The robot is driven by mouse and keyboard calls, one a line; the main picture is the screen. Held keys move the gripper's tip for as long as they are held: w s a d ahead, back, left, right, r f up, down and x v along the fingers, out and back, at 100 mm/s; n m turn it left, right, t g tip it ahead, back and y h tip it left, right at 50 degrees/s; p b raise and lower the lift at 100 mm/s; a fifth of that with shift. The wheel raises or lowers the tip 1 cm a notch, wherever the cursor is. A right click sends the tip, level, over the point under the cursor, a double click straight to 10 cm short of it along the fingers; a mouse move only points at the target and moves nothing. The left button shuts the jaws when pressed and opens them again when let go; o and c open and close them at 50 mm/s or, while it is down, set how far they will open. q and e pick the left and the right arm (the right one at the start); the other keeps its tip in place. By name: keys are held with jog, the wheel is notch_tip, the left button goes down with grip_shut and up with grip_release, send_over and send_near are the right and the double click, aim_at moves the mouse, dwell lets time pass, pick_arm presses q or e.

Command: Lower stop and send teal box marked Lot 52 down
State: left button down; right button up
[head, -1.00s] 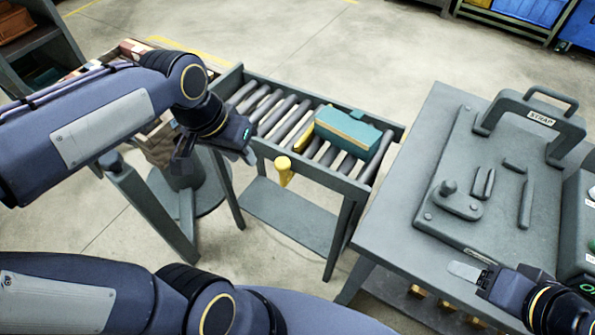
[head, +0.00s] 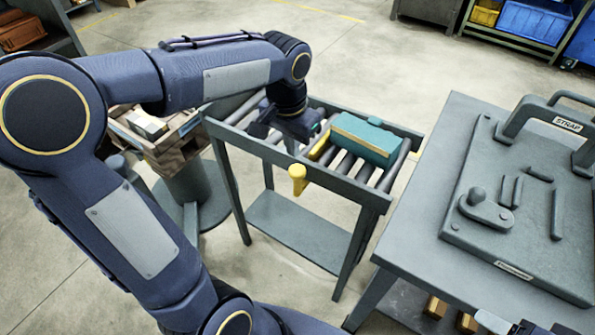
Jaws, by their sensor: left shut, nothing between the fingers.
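The teal box (head: 366,136) lies on the right part of the roller conveyor (head: 386,196). A tan band runs along its side, and I can read no lot marking. The yellow stop (head: 322,148) stands across the rollers at the box's left end. Its yellow handle (head: 298,178) sticks out over the near rail. My left gripper (head: 291,146) is shut and empty, over the rollers just left of the stop. I cannot tell whether it touches the stop.
A grey table (head: 420,228) stands right of the conveyor, with a strap plate (head: 477,246) and handled frame (head: 545,122) on it. A wooden crate (head: 165,150) on a round stand is left of the conveyor. My left arm crosses above that side.

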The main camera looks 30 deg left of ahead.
aim_at(296, 171)
pick_arm(q)
jog(key=f+b, duration=0.1)
jog(key=f, duration=0.1)
jog(key=f+b, duration=0.4)
jog(key=shift+w+f, duration=0.3)
jog(key=shift+b, duration=0.3)
